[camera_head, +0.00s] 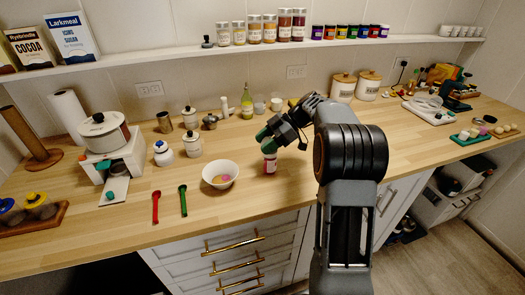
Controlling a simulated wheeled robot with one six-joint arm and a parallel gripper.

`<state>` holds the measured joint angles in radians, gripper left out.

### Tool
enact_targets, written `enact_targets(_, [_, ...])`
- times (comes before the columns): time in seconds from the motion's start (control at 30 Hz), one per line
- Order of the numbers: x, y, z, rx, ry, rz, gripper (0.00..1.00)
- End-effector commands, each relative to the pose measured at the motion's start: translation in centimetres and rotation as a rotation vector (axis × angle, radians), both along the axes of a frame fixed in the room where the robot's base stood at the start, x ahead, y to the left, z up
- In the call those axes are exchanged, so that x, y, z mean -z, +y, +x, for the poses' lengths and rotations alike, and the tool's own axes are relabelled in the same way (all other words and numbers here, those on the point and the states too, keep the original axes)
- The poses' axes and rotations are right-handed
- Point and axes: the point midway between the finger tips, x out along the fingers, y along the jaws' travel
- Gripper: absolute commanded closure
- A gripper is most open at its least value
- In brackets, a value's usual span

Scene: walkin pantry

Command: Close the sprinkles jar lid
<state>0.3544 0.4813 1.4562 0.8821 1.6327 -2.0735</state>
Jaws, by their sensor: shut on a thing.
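The sprinkles jar (270,167) stands upright on the wooden counter, near its front edge and just right of the white bowl. It is small, with a red and white body. Its pale pink lid (269,147) is at the top of the jar, directly under my fingers. My gripper (266,140), with green fingertips, points down over the jar and is shut on the lid. The fingers cover part of the lid, and the view is too small to tell whether the lid sits flush on the rim.
A white bowl (220,168) with colourful contents is close left of the jar. Red (156,207) and green (183,200) spoons lie further left. Canisters, a green bottle (247,104) and cups stand behind. The counter right of my arm has free room.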

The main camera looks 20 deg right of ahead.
Motion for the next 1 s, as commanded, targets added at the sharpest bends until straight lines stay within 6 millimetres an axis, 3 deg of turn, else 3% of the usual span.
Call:
enact_targets(0.03, [0.8,-0.3,0.0,0.001,0.0,0.041,0.73])
enact_targets(0.5, [1.0,-1.1,0.0,0.001,0.002,0.374,0.73])
enact_targets(1.0, [0.8,-1.4,0.0,0.0,0.004,0.483,0.73])
